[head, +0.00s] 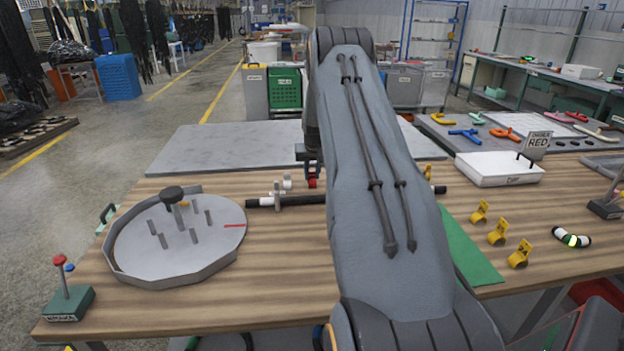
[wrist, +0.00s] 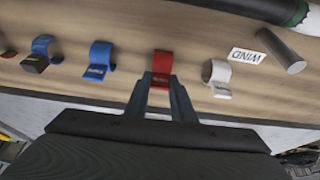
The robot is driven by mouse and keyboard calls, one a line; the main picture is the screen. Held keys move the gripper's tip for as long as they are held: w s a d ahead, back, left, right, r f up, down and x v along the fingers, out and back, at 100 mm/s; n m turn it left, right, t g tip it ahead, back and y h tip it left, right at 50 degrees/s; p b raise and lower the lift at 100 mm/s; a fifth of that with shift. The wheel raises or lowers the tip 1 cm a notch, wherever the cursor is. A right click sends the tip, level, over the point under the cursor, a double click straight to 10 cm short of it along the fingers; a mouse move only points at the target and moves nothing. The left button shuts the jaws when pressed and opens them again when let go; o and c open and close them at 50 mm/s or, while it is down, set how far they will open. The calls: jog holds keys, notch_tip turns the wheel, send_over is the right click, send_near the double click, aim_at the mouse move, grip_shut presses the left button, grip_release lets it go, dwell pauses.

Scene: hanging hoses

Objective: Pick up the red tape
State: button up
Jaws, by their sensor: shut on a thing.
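The red tape (wrist: 162,62) is a small curled red strip between the fingertips of my gripper (wrist: 160,84) in the wrist view. My gripper is shut on its lower part. The tape is at or just above the wooden table; I cannot tell whether it still touches. In the head view, a small red bit of the tape (head: 312,183) shows below my gripper (head: 312,170), and my arm hides much of the area around it.
A WIND label (wrist: 247,56), a grey peg (wrist: 280,50) and a black hose (wrist: 265,10) lie further right. A round grey tray (head: 125,275) is at left.

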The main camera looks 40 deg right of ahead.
notch_tip(320, 180, up, 10)
jog(key=b, duration=0.3)
dwell(0.3)
jog(key=shift+o, duration=1.2)
grip_shut()
